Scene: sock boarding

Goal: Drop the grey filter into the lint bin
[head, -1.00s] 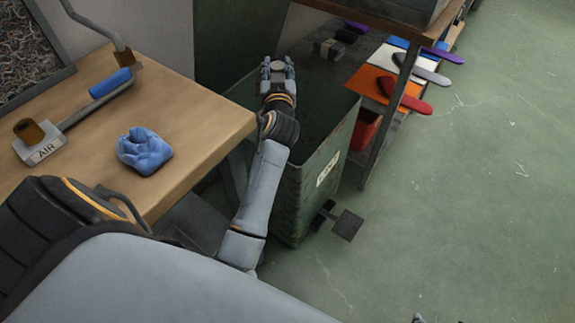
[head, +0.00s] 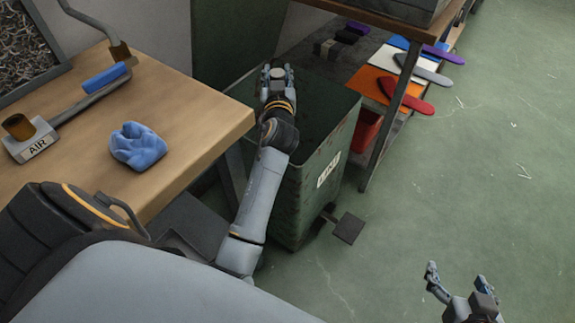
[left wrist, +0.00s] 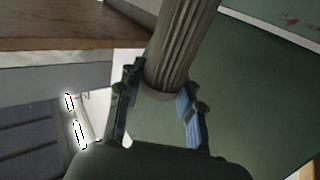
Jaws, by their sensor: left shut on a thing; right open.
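In the head view the filter is mostly hidden by the gripper. My right gripper (head: 460,287) is open and empty above the floor at the lower right.
A pedal (head: 347,228) sticks out at the bin's foot. A shelf with coloured flat boards (head: 405,95) stands behind. The floor at right is clear.

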